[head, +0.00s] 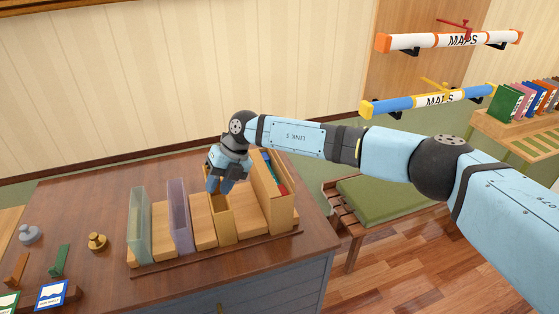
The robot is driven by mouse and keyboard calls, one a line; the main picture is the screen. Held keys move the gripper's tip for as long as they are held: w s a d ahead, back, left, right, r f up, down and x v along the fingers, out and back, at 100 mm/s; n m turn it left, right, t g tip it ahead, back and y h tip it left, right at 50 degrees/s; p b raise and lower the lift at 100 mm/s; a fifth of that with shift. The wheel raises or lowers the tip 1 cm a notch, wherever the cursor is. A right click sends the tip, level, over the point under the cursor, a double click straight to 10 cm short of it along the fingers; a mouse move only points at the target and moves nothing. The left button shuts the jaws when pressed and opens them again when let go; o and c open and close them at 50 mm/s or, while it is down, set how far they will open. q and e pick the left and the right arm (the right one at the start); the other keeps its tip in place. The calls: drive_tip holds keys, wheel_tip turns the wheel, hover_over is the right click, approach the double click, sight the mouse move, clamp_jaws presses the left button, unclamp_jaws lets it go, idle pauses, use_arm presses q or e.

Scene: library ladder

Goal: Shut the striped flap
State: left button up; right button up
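I cannot make out a flap with stripes in the head view. A wooden rack (160,268) on the desk holds upright bins or panels: a pale green one (139,240), a purple one (180,220), a yellow-tan one (222,228) and a larger tan one (278,205). My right gripper (219,189) points down at the top of the yellow-tan one. Its fingertips are small and close to that rim, so contact and opening are unclear. My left gripper is out of view.
The desk (110,192) also bears a grey knob-like weight (29,234), a brass one (97,241) and small blocks and cards at the left. A green-cushioned bench (385,201) stands right of the desk. Map tubes (440,41) hang on the wall behind my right arm.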

drive_tip(key=w+d+r+t+h, duration=0.2)
drive_tip(key=w+d+r+h, duration=0.2)
drive_tip(key=w+d+r, duration=0.35)
drive_tip(key=m+t+h, duration=0.1)
drive_tip(key=m+h, duration=0.1)
drive_tip(key=h, duration=0.1)
approach(280, 163)
drive_tip(key=f, duration=0.3)
drive_tip(key=d+f+p, duration=0.1)
drive_tip(key=f, duration=0.2)
drive_tip(key=f+p, duration=0.1)
drive_tip(key=f, duration=0.1)
drive_tip(key=shift+w+d+f, duration=0.15)
drive_tip(key=shift+w+f, duration=0.1)
drive_tip(key=shift+f, duration=0.15)
clamp_jaws()
